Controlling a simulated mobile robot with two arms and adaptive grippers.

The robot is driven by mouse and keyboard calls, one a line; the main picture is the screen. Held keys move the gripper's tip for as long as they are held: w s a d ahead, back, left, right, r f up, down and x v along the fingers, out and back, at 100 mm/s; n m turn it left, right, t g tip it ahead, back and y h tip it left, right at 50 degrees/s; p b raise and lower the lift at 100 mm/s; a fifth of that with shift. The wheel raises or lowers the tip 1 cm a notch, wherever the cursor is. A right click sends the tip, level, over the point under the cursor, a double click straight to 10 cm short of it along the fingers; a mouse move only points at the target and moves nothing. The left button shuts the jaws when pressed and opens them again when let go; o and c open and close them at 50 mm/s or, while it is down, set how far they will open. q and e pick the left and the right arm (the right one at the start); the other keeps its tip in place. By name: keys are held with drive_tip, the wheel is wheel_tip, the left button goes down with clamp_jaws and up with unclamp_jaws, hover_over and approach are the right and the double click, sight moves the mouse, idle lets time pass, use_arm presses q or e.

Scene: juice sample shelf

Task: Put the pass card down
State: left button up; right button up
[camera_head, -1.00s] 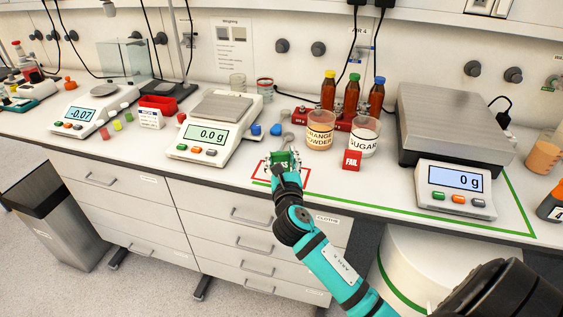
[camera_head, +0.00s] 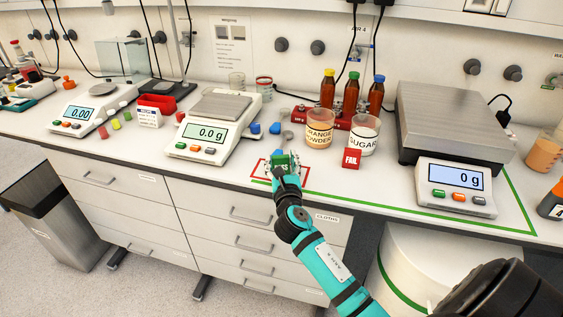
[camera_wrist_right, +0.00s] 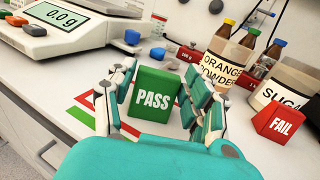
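The green pass card (camera_wrist_right: 155,95) is a block with white PASS lettering. In the right wrist view it stands upright between the two fingers of my right gripper (camera_wrist_right: 158,100), which look shut on its sides. In the head view the card (camera_head: 284,160) and my right gripper (camera_head: 285,170) are at the front of the bench, over the red outlined square (camera_head: 305,175). The fingers hide much of the card's lower part, and I cannot tell whether it touches the bench. My left gripper is not in view.
A red FAIL block (camera_head: 351,159) stands to the right, before the sugar jar (camera_head: 363,135) and orange powder jar (camera_head: 319,130). A balance (camera_head: 210,132) stands to the left, a large scale (camera_head: 455,188) to the right.

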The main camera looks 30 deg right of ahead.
drive_tip(key=shift+o, duration=1.4)
drive_tip(key=shift+r, duration=0.2)
drive_tip(key=v, duration=1.2)
wheel_tip(320, 180, down, 19)
drive_tip(key=a+m+g+y, duration=0.3)
drive_tip(key=m, duration=0.1)
drive_tip(key=s+a+f+m+g+y, duration=0.2)
drive_tip(key=s+f+m+g, duration=0.3)
drive_tip(key=f, duration=0.6)
drive_tip(key=s+a+f+m+y, duration=0.1)
drive_tip(key=s+f+m, duration=0.3)
drive_tip(key=s+f, duration=0.55)
drive_tip(key=s+a+f+m+g+y, duration=0.1)
drive_tip(key=s+f+m+g, duration=0.2)
drive_tip(key=s+f+m, duration=0.4)
drive_tip(key=s+a+f+m+g+y, duration=0.1)
drive_tip(key=s+f+m+g, duration=0.3)
drive_tip(key=s, duration=1.6)
wheel_tip(320, 180, down, 8)
drive_tip(key=m, duration=0.4)
drive_tip(key=shift+a+b, duration=0.15)
drive_tip(key=shift+b, duration=0.25)
drive_tip(key=shift+s+r, duration=0.1)
drive_tip(key=shift+r, duration=0.05)
